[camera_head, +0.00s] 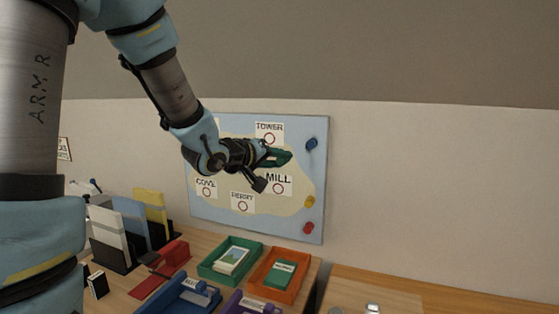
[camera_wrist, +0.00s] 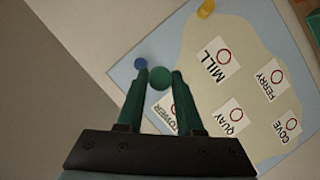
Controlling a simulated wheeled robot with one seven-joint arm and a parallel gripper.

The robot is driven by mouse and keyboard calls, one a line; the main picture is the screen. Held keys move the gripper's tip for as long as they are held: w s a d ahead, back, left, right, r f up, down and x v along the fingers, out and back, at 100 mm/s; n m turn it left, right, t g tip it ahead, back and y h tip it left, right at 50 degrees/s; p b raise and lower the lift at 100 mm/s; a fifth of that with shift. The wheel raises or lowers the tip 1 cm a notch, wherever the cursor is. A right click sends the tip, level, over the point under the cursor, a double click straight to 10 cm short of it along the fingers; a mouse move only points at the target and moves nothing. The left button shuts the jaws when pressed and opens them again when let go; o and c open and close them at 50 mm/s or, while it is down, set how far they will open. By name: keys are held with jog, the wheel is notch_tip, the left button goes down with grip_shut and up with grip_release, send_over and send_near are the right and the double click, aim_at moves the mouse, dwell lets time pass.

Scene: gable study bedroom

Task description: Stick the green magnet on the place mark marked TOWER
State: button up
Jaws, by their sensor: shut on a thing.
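The map board (camera_head: 318,180) hangs on the wall with white place cards. The TOWER card (camera_head: 269,128) is at its top, with a red ring on it. My gripper (camera_head: 285,157) is in front of the board, just below and right of the TOWER ring in the head view. In the wrist view, my gripper (camera_wrist: 160,80) is shut on the round green magnet (camera_wrist: 160,78) at its fingertips. The magnet cannot be told from the green fingers in the head view.
Blue (camera_head: 311,144), yellow (camera_head: 309,201) and red (camera_head: 308,227) magnets sit on the board's right edge. MILL (camera_head: 278,182), COVE (camera_head: 206,186) and FERRY (camera_head: 242,200) cards are lower. Below are a green tray (camera_head: 205,268), an orange tray (camera_head: 300,282) and upright files.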

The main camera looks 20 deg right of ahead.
aim_at(283, 163)
jog(key=shift+s+a+p, duration=0.6)
jog(key=shift+s+a, duration=0.75)
jog(key=shift+s, duration=0.05)
jog(key=shift+d, duration=0.1)
